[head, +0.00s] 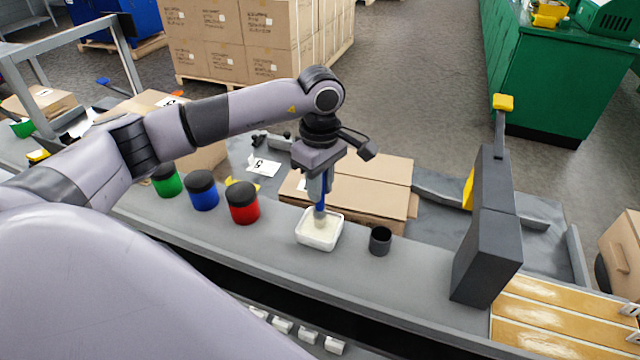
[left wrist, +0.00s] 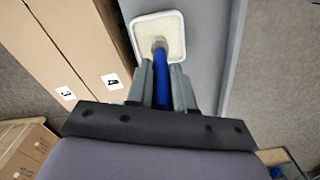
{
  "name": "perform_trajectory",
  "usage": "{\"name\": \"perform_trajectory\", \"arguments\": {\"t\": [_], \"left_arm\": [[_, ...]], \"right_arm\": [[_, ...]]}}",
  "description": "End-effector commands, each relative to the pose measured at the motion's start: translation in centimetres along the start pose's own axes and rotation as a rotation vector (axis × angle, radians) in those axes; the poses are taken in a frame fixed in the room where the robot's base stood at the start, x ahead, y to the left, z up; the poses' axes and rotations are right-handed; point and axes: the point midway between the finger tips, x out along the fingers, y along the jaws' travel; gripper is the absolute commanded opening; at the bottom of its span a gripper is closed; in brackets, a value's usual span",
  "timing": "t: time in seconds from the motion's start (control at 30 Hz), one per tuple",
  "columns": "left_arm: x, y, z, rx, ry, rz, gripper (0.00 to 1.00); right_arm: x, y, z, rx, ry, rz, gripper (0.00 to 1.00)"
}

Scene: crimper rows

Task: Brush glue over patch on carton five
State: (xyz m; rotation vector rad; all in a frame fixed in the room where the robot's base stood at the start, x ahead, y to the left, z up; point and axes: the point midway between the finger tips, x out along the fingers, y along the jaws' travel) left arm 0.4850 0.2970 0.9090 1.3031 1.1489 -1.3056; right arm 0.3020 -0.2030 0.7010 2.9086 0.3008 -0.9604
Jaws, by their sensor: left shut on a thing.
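My left gripper (head: 320,185) is shut on a blue-handled brush (head: 320,205) and points down over the bench. The brush's pale bristle end is at the white square glue tray (head: 306,241); I cannot tell how deep it sits. In the left wrist view the brush (left wrist: 161,72) hangs between the fingers (left wrist: 161,85), above the tray's pale glue (left wrist: 148,28). A white card marked 5 (head: 263,168) shows behind the bench, left of the gripper. Cartons marked 3 (left wrist: 62,70) and 4 (left wrist: 92,45) show in the wrist view. No patch is clearly visible. My right gripper is out of view.
Green (head: 167,184), blue (head: 203,192) and red (head: 243,205) black-lidded jars stand left of the tray. A small dark cup (head: 380,241) stands right of it. A flat carton (head: 372,175) lies behind. A tall dark block (head: 487,225) stands at the bench's right.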

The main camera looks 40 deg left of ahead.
Motion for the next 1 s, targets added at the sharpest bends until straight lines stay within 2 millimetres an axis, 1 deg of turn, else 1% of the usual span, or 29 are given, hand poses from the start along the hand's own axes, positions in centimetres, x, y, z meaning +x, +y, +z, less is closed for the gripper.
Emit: {"name": "perform_trajectory", "arguments": {"t": [0.03, 0.63, 0.73, 1.0], "left_arm": [[-0.8, 0.0, 0.0, 0.000, 0.000, 0.002, 0.00], [-5.7, 0.1, 0.0, -0.001, 0.000, 0.004, 0.00], [-6.0, 0.0, 0.0, -0.001, 0.000, 0.003, 0.00], [-6.0, 0.0, 0.0, -0.001, 0.000, 0.003, 0.00]], "right_arm": [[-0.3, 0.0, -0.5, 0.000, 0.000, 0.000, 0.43], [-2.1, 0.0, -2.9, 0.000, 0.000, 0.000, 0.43], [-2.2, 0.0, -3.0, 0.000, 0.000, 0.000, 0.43], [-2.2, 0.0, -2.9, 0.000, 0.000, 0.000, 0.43]]}}
